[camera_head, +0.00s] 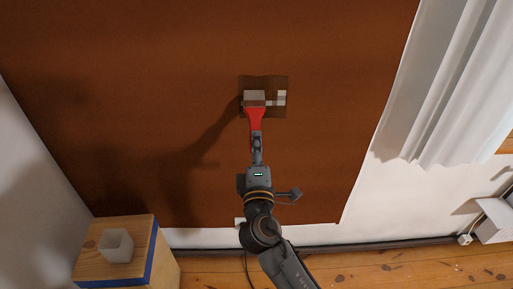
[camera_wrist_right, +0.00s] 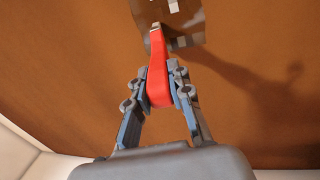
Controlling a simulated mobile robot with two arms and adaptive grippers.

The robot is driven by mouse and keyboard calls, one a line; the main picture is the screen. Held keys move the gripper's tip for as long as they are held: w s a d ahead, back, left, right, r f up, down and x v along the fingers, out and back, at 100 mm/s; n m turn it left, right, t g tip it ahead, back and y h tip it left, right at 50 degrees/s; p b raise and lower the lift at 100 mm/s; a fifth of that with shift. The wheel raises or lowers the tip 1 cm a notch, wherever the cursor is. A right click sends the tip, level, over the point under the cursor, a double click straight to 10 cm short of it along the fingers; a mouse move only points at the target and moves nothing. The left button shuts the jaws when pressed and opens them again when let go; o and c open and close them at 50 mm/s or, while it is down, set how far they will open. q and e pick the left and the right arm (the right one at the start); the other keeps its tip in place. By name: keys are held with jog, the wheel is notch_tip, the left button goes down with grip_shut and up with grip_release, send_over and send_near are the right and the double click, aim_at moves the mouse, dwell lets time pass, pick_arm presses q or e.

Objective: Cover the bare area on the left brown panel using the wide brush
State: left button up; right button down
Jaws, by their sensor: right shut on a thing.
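The brown panel (camera_head: 150,90) hangs over most of the wall. A darker, squarish patch (camera_head: 270,82) sits near its upper middle, with pale bare spots (camera_head: 281,97) on its right side. The wide brush (camera_head: 255,117) has a red handle and a greyish head that lies over the patch's left part; I cannot tell whether the bristles touch the panel. My right gripper (camera_head: 257,143) is shut on the handle from below. In the right wrist view, the fingers (camera_wrist_right: 161,92) clasp the red handle (camera_wrist_right: 158,65) from both sides, and the patch (camera_wrist_right: 186,18) shows beyond the brush. My left gripper is not in view.
A white curtain (camera_head: 455,80) hangs at the right, above a white box (camera_head: 495,220). The wooden floor (camera_head: 400,268) is mostly clear.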

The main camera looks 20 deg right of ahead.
jog(key=shift+r, duration=0.95)
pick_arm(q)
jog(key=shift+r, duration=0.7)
pick_arm(e)
jog(key=shift+f, duration=0.1)
jog(key=shift+w+d, duration=0.15)
jog(key=shift+w, duration=0.25)
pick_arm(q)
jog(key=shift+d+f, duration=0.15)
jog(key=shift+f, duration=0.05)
pick_arm(e)
jog(key=shift+f, duration=0.1)
